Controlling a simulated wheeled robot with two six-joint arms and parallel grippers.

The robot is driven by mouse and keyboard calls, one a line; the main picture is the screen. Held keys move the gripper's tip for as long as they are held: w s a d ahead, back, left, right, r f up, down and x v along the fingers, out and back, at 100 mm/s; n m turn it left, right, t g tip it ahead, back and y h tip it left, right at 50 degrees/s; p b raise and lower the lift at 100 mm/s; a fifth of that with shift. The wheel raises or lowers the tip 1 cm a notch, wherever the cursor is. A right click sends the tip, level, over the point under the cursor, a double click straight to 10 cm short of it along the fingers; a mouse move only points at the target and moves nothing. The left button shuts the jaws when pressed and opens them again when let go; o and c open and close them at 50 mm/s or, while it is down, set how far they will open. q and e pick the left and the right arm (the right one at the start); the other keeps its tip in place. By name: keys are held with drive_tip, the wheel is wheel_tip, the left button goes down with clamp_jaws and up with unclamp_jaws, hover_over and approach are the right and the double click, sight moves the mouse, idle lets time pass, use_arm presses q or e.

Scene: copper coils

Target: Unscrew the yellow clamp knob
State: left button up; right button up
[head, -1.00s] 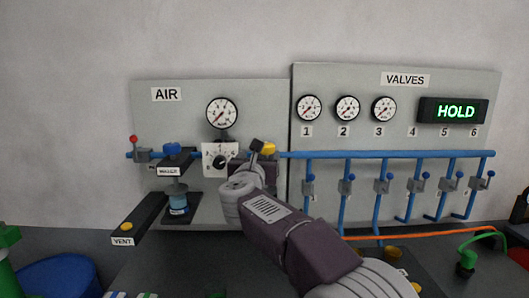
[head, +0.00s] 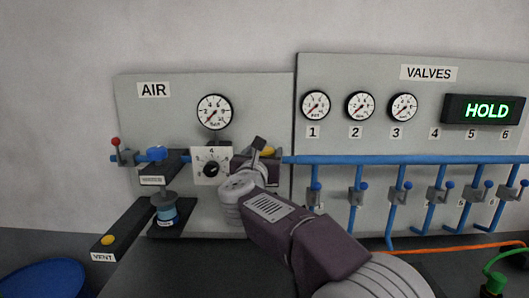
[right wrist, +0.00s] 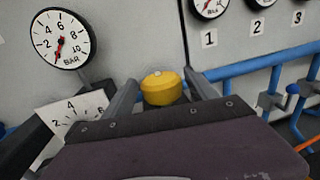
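The yellow clamp knob (right wrist: 162,88) sits in front of the grey panel, at the left end of the blue pipe. In the right wrist view it lies between the two fingers of my right gripper (right wrist: 162,82), with a finger at each side. I cannot tell whether the fingers press on it. In the head view my right gripper (head: 262,148) reaches up to the panel, and only part of the yellow knob (head: 267,152) shows beside a dark finger. The knob's lower part is hidden by my gripper. My left gripper is not in view.
A white dial plate (head: 211,166) and a pressure gauge (head: 214,112) are close left of my right gripper. The blue pipe (head: 400,160) with several valves runs to the right. A vent box (head: 112,238) with a yellow button juts out at left. A display (head: 486,111) reads HOLD.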

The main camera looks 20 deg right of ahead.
drive_tip(key=shift+w+d+f, duration=0.1)
drive_tip(key=c, duration=1)
drive_tip(key=shift+f, duration=0.1)
